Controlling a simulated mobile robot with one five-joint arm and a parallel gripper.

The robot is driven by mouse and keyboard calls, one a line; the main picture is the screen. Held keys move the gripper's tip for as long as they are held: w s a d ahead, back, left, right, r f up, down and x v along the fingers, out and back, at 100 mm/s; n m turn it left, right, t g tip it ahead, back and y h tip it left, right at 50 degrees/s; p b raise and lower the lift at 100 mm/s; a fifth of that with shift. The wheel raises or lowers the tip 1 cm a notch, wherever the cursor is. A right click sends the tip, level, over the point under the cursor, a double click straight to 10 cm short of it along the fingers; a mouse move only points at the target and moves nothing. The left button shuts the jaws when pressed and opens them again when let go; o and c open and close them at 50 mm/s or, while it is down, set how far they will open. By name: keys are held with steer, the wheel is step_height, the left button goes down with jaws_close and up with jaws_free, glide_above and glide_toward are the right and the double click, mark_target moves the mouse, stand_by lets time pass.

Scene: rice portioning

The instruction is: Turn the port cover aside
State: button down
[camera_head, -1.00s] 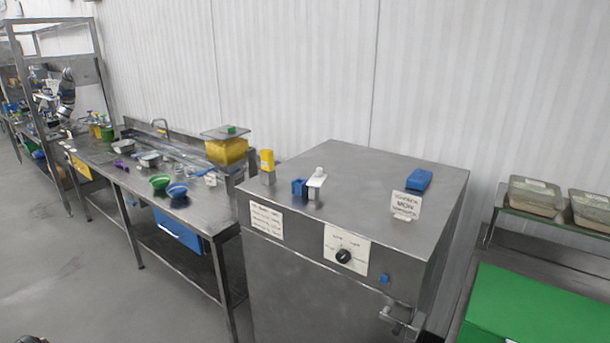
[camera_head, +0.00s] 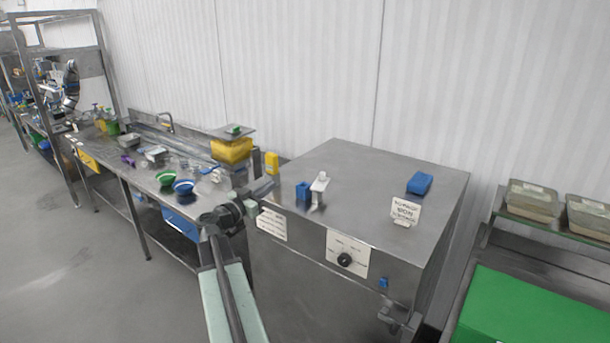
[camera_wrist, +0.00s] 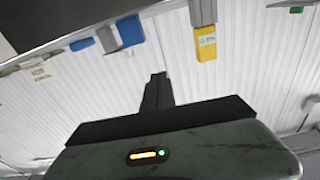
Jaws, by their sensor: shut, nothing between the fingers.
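I cannot tell for certain which part is the port cover. On the steel cabinet's top stand a small blue block (camera_head: 303,190) and a grey post with a white top (camera_head: 320,183) beside it. A yellow block (camera_head: 272,163) stands at the cabinet's back left edge. In the wrist view the blue block (camera_wrist: 130,30) and the yellow block (camera_wrist: 206,46) hang from the top, as the view is upside down. My gripper (camera_wrist: 158,76) is shut and empty, pointing between those two and apart from both. In the head view it is at the cabinet's left edge, hard to make out.
The steel cabinet (camera_head: 375,207) also bears a blue box (camera_head: 419,183) and a white sign (camera_head: 405,211). Its front has a dial (camera_head: 344,259). A steel table (camera_head: 150,183) with bowls is at left. A green surface (camera_head: 520,312) is at right.

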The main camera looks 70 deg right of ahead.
steer(key=s+f+m+g+y, duration=0.1)
steer(key=s+m+g+y, duration=0.15)
steer(key=s, duration=0.25)
glide_toward(322, 175)
steer(key=shift+n+h, duration=0.35)
steer(key=shift+n, duration=0.1)
steer(key=x, duration=0.3)
steer(key=f+x, duration=0.1)
steer(key=x, duration=0.1)
steer(key=shift+w+d, duration=0.2)
steer(key=shift+d, duration=0.2)
steer(key=shift+s+d, duration=0.25)
steer(key=shift+d, duration=0.25)
steer(key=shift+s+a, duration=0.15)
steer(key=shift+a, duration=0.05)
steer(key=shift+d, duration=0.15)
steer(key=shift+d, duration=0.1)
steer(key=shift+s+d+r, duration=0.15)
steer(key=shift+s+d, duration=0.05)
steer(key=shift+s, duration=0.25)
stand_by(0.4)
